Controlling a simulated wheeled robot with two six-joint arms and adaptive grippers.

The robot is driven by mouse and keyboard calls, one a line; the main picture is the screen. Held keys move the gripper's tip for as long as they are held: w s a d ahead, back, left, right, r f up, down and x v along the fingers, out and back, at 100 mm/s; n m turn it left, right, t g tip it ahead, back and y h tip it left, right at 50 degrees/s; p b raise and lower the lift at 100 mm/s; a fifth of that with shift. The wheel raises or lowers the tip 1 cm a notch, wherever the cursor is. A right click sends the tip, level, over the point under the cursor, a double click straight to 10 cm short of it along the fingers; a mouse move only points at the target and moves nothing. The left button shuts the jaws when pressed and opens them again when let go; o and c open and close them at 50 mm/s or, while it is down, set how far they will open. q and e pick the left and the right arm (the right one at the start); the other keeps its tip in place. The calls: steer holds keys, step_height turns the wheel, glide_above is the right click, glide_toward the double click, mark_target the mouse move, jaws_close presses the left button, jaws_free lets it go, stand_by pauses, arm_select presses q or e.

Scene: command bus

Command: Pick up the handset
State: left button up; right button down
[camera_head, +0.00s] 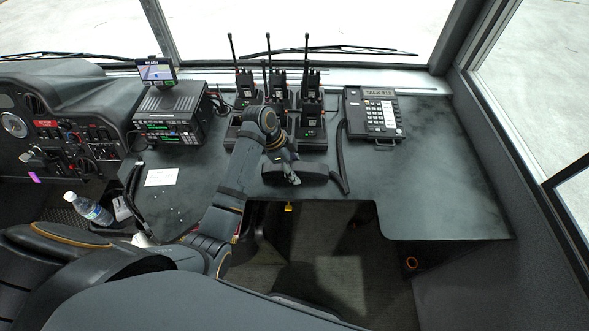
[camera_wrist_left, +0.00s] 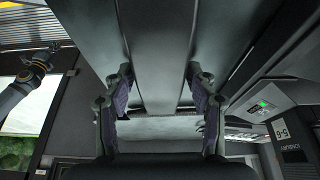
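The handset (camera_head: 316,172) is dark and lies on the dark console near its front edge, with a coiled cord beside it. My left gripper (camera_head: 291,179) is over it and covers part of it. In the left wrist view my left gripper (camera_wrist_left: 160,100) has its two fingers wide apart.
The desk phone (camera_head: 375,117) stands right of several radios in chargers (camera_head: 310,125). A radio unit (camera_head: 172,112) with a small screen and a white card (camera_head: 161,177) are at left. A water bottle (camera_head: 88,208) is lower left. The console's right part (camera_head: 440,170) is clear.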

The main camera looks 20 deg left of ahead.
arm_select(q)
steer(key=c, duration=1)
steer(key=shift+c, duration=0.2)
